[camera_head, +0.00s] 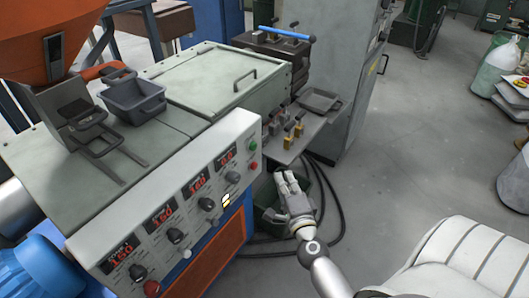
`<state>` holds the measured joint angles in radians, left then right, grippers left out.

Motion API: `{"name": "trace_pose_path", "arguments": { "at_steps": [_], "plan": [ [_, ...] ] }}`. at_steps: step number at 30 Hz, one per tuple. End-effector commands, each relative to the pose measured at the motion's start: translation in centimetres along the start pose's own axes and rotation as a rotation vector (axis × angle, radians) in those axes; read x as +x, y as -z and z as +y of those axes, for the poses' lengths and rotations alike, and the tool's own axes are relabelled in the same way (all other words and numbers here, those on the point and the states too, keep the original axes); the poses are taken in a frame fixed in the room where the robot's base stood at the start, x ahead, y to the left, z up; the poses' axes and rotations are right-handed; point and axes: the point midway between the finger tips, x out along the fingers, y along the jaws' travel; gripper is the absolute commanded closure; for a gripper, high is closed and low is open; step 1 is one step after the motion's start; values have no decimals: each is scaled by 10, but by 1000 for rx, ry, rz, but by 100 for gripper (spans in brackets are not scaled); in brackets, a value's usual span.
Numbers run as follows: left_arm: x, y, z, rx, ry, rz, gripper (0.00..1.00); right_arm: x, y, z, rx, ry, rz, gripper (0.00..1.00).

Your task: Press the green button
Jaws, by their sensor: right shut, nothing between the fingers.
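The green button (252,144) is small and round, on the right end of the white control panel (190,190). A red button (253,165) sits just below it. My right gripper (288,178) is shut and empty. It appears to the right of and lower than the green button in the picture, clear of the panel face and not touching the button. My left gripper is not in view.
The panel carries several red digital displays and dark knobs (207,204), with another red button (151,288) at its lower left. A small shelf (290,140) with yellow-marked parts juts out above my right gripper. Black cables (335,205) lie on the floor behind it. A grey bin (135,97) stands on the machine.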

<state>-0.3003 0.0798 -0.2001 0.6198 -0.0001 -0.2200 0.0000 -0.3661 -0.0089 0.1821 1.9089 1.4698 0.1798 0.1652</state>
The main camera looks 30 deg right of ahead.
Motion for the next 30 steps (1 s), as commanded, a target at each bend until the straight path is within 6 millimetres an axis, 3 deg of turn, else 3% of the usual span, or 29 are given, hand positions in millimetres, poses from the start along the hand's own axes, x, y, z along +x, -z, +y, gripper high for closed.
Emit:
{"name": "trace_pose_path", "arguments": {
  "at_steps": [15,21,30],
  "plan": [
    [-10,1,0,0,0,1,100,97,0,-2,-1,3,0,100],
    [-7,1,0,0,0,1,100,115,-22,0,0,1,0,100],
    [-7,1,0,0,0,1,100,121,-29,0,-1,0,-1,100]
  ]
}}
